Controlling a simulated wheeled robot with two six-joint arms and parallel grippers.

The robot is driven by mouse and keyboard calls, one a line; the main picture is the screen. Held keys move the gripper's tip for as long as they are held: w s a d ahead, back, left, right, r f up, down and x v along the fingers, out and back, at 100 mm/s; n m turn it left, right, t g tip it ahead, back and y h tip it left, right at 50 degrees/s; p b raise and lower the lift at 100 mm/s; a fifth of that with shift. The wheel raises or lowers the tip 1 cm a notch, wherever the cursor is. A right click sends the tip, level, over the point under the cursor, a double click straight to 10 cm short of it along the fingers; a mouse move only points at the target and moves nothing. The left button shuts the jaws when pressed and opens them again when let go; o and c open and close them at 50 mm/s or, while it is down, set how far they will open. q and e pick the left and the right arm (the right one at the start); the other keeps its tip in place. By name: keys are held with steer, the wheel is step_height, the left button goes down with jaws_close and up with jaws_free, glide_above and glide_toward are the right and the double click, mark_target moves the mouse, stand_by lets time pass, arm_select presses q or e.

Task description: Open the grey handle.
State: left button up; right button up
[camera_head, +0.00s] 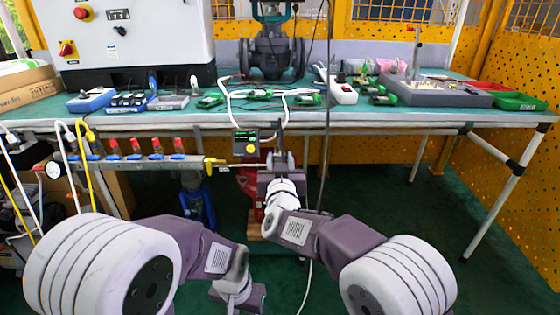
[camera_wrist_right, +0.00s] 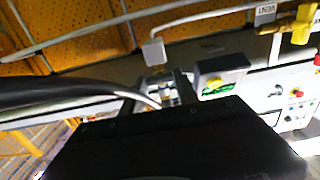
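My right gripper (camera_head: 281,160) is below the front edge of the workbench, just right of a small black box with a lit green display and yellow button (camera_head: 245,142). Its fingertips point toward the bench; whether they hold something is unclear. In the right wrist view my dark gripper body fills the bottom, and metal parts show beyond it. The same display box (camera_wrist_right: 222,75) is right of them there. A thin grey bar (camera_head: 238,165) runs left from near the gripper; I cannot tell if it is the grey handle. My left gripper (camera_head: 240,296) is low, pointing down, its fingers unclear.
A pipe manifold with red and blue valves (camera_head: 135,157) hangs left under the bench, ending in a brass fitting (camera_head: 211,163). White cables (camera_head: 229,98) hang over the workbench edge (camera_head: 400,119). A red object (camera_head: 251,184) stands behind my right gripper. Floor at right is clear.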

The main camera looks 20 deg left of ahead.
jaws_close()
steer(key=m, duration=0.4)
steer(key=m+b, duration=0.1)
steer(key=m, duration=0.2)
steer(key=shift+f+m, duration=0.1)
steer(key=shift+m, duration=0.2)
steer(key=m+b, duration=0.2)
steer(key=m, duration=0.3)
steer(key=shift+b, duration=0.3)
steer(key=m+b, duration=0.2)
steer(key=m, duration=0.3)
steer(key=shift+m, duration=0.3)
